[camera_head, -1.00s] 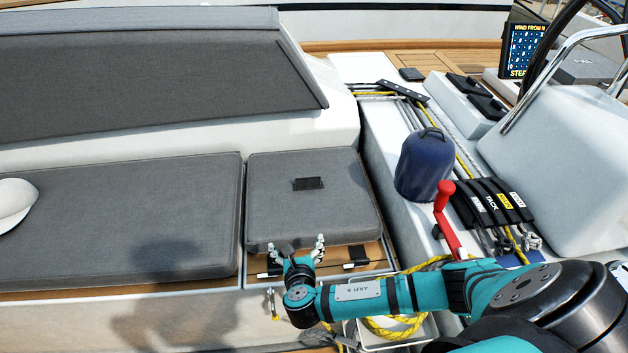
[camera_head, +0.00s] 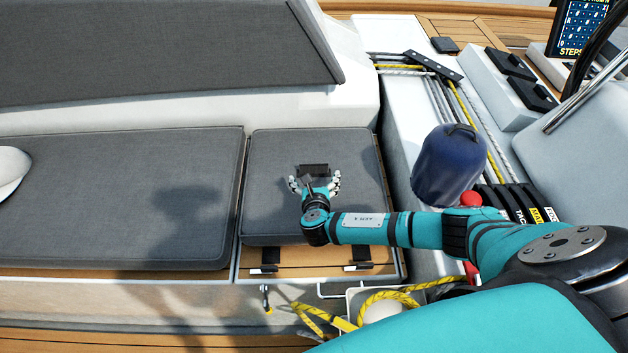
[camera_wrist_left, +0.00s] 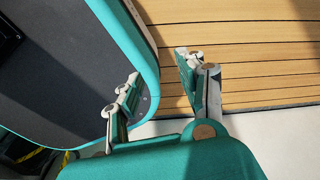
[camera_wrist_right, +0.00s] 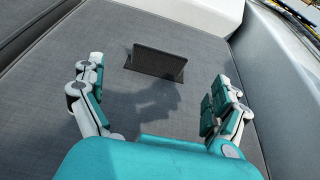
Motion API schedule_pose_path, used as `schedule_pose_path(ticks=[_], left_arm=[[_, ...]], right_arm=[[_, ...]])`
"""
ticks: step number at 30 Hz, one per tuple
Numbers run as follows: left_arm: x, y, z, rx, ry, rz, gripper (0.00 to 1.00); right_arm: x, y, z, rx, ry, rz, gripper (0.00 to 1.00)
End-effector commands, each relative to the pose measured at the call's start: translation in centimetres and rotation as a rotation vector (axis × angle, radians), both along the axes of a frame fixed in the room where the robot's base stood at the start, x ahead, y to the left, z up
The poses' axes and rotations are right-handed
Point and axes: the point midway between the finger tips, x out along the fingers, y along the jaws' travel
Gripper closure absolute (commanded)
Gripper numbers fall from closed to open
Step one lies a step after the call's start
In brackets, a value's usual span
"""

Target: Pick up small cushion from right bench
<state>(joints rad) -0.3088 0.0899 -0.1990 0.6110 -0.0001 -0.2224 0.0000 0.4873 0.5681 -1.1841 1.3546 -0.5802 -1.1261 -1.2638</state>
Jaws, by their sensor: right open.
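The small grey cushion (camera_head: 270,195) lies flat at the right end of the bench, with a dark strap handle (camera_head: 315,170) standing up near its middle. My right gripper (camera_head: 315,184) is open above the cushion, just on the near side of the handle. In the right wrist view the handle (camera_wrist_right: 158,62) stands ahead of and between the two open fingers (camera_wrist_right: 155,92), with nothing gripped. My left gripper (camera_wrist_left: 155,75) shows only in the left wrist view, with its fingers apart and empty, over the wooden floor and beside a teal-edged part of my own body.
A long grey cushion (camera_head: 110,195) lies left of the small one, with a white object (camera_head: 10,172) on it. A blue winch cover (camera_head: 450,165) and a red handle (camera_head: 470,199) stand to the right. Yellow rope (camera_head: 385,300) lies in front of the bench.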

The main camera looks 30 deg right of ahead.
Motion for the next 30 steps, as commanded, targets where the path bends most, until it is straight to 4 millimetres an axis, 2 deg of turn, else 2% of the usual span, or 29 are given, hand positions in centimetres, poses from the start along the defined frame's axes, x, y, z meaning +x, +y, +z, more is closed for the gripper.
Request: schedule_pose_path(ticks=[4,12,21,30], left_arm=[[0.5,-0.2,-0.6,-0.003,-0.008,0.001,0.6],[1.9,-1.4,-0.8,-0.019,-0.03,0.004,0.6],[1.6,-1.4,-1.9,-0.018,-0.026,0.003,0.6],[1.3,-1.0,-1.9,-0.013,-0.021,0.002,0.6]], right_arm=[[2.3,-1.1,-1.1,-0.001,-0.002,-0.001,0.0],[4.0,-1.9,-1.7,0.0,-0.002,-0.001,0.0],[7.4,-3.6,-3.3,0.0,-0.001,0.0,0.0],[7.8,-3.8,-3.3,0.001,0.0,0.0,0.0]])
